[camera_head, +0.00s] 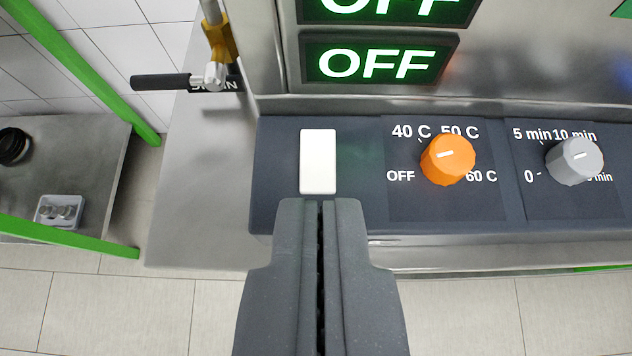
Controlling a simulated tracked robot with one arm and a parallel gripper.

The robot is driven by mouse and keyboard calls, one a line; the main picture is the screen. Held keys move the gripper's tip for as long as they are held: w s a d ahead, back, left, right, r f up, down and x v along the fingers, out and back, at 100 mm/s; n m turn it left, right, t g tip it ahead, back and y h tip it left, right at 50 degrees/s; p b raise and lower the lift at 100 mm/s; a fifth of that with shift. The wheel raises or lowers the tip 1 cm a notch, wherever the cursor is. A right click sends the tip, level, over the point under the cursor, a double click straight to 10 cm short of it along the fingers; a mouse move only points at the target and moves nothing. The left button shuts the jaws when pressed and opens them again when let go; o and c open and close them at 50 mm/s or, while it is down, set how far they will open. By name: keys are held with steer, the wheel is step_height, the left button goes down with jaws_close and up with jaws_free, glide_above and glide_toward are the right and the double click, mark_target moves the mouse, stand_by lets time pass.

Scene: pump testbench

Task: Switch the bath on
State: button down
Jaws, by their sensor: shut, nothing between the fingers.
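The bath is a steel unit with a dark control panel (365,215) on its front. A white rectangular switch (318,160) sits at the left end of the panel. My gripper (320,203) is shut and empty. Its fingertips appear right at the lower edge of the white switch; I cannot tell whether they touch it.
An orange knob (447,159) and a grey knob (574,160) stand out from the panel to the right. A black-handled drain valve (180,82) is at the upper left. A steel table (95,150) and green rails (85,75) are at far left.

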stand_by(0.4)
steer(key=b, duration=0.1)
glide_above(319, 167)
steer(key=f, duration=0.6)
steer(key=shift+s+f, duration=0.1)
steer(key=shift+s, duration=0.2)
steer(key=f, duration=0.1)
steer(key=f+b, duration=0.1)
steer(key=shift+w+f, duration=0.2)
steer(key=shift+f, duration=0.15)
steer(key=shift+w+f, duration=0.1)
steer(key=shift+f, duration=0.4)
